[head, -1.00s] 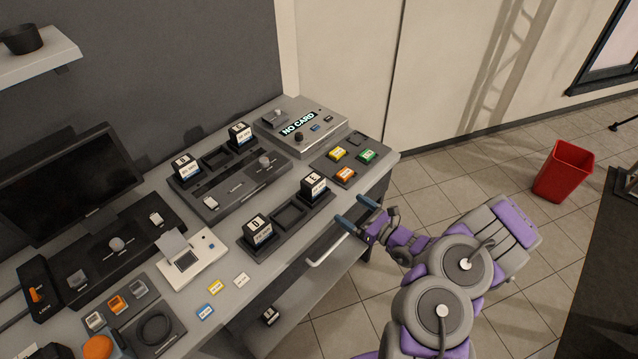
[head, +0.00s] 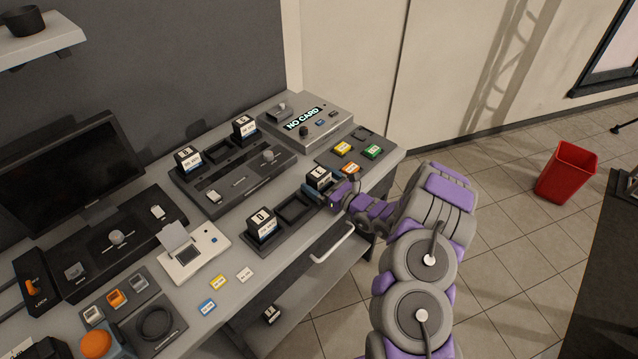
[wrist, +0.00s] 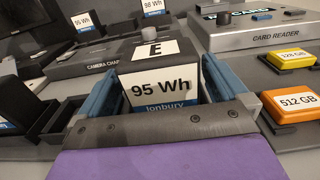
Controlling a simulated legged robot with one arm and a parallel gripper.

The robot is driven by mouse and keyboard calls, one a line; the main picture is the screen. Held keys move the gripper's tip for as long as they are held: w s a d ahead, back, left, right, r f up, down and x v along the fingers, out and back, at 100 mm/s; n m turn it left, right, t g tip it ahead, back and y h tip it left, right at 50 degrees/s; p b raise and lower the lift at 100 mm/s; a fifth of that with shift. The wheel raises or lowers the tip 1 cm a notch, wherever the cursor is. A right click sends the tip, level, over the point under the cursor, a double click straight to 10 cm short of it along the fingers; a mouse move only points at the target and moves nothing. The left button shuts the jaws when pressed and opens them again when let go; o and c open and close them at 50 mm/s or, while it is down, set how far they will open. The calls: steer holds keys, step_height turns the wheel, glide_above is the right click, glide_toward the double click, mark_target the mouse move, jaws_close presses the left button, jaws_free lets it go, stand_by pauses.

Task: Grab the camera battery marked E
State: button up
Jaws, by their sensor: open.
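The camera battery marked E (head: 318,176) is a black block with a white label, upright at the right end of a dark tray (head: 283,224) near the desk's front edge. In the wrist view the battery (wrist: 157,80) shows "E" on top and "95 Wh" and "Ionbury" on its front. My gripper (head: 322,190) is at the battery. In the wrist view its blue fingers (wrist: 158,88) stand open on the left and right of the battery. I cannot tell whether either finger touches it. The battery's lower part is hidden by my gripper.
A battery marked D (head: 262,224) stands in the same tray, with an empty slot between. Behind is a charger (head: 228,185) with two more batteries. A card reader (head: 310,128) and coloured cards (head: 343,148) lie to the right. A white handle (head: 333,243) juts from the desk front.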

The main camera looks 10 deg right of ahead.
steer(key=x, duration=0.3)
steer(key=shift+s+a, duration=0.1)
steer(key=shift+a, duration=0.05)
steer(key=shift+d, duration=0.7)
steer(key=shift+c, duration=0.8)
steer(key=shift+a, duration=0.55)
steer(key=c, duration=0.9)
steer(key=shift+d, duration=0.35)
steer(key=c, duration=0.4)
steer(key=shift+o, duration=0.2)
steer(key=shift+r, duration=0.1)
